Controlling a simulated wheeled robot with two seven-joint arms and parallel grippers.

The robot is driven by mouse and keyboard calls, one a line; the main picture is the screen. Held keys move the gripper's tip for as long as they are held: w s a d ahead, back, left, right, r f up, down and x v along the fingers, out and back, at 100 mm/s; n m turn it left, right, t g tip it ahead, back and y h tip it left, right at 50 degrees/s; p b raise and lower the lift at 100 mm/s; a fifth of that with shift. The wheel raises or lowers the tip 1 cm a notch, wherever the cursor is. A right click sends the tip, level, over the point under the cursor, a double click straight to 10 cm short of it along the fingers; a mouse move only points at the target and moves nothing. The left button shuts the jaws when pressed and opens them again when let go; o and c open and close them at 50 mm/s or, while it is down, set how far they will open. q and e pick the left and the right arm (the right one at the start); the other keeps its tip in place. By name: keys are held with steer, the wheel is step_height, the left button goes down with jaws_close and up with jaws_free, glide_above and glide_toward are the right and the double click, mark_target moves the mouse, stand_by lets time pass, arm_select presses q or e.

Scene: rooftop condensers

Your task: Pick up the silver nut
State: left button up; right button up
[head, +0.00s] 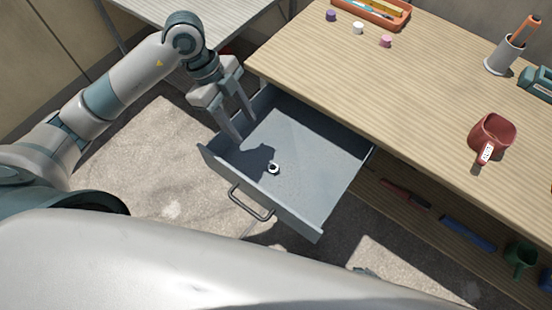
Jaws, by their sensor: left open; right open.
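The silver nut (273,168) lies on the floor of an open grey drawer (318,165), a little left of the middle. It looks like a small bright ring with a dark centre. My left gripper (244,130) points down over the left side of the drawer, up and left of the nut in the picture. Its two fingers are apart with nothing between them. A dark shadow falls on the drawer floor beside the nut. I cannot make out my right gripper.
The drawer's front has a bar handle (250,203). The wooden workbench (420,85) carries a red mug (492,135), a pen cup (504,56), an orange tray (372,13) and small coloured pieces. A lower shelf holds more items. Otherwise the drawer looks empty.

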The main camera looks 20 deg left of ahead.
arm_select(q)
steer(key=shift+s, duration=0.2)
arm_select(e)
steer(key=shift+s, duration=0.15)
arm_select(q)
glide_toward(273, 169)
step_height(273, 169, down, 2)
steer(key=shift+a+p, duration=0.2)
steer(key=shift+p, duration=0.1)
steer(key=shift+d+f, duration=0.25)
steer(key=shift+f, duration=0.4)
arm_select(e)
steer(key=shift+w+a+r, duration=0.3)
steer(key=shift+w+a, duration=0.15)
steer(key=shift+w, duration=0.2)
